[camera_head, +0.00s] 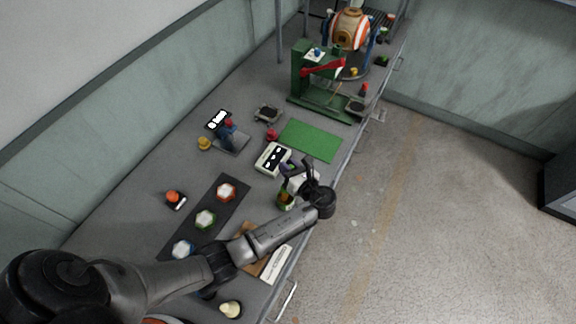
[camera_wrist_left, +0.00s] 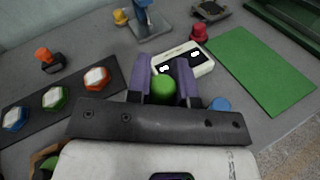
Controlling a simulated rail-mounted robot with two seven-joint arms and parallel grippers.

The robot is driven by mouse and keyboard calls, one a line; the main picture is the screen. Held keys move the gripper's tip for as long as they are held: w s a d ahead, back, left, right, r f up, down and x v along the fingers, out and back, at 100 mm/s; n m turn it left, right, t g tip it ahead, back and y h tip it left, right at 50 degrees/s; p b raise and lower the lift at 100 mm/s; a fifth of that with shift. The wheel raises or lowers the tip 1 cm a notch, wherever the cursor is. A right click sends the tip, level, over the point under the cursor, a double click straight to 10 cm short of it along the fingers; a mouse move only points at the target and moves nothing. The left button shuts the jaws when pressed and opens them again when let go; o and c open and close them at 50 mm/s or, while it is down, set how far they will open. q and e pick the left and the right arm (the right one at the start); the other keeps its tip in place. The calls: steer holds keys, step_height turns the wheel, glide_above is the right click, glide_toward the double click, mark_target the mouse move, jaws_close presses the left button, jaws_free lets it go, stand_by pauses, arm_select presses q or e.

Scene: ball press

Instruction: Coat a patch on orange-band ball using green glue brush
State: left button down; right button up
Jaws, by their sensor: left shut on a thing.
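The orange-band ball (camera_head: 226,191), white on top, sits at the far end of a dark strip; it also shows in the left wrist view (camera_wrist_left: 96,78). My left gripper (camera_head: 291,170) is over the table near its right edge, to the right of the ball and apart from it. In the left wrist view its purple fingers (camera_wrist_left: 163,80) are shut on a green rounded piece (camera_wrist_left: 163,87), which looks like the green glue brush's handle. The brush's bristle end is hidden. My right gripper is not in view.
The green-band ball (camera_head: 205,218) and blue-band ball (camera_head: 182,248) share the strip. A white box with dark windows (camera_head: 272,158) and a green mat (camera_head: 311,140) lie beyond the gripper. A green press (camera_head: 305,75) stands farther back. An orange-topped item (camera_head: 173,197) stands left of the strip.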

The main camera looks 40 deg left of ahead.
arm_select(q)
steer(key=shift+f+p, duration=0.15)
steer(key=shift+p, duration=0.15)
stand_by(1.0)
stand_by(0.4)
step_height(320, 180, up, 7)
steer(key=p, duration=0.9)
stand_by(0.4)
stand_by(0.5)
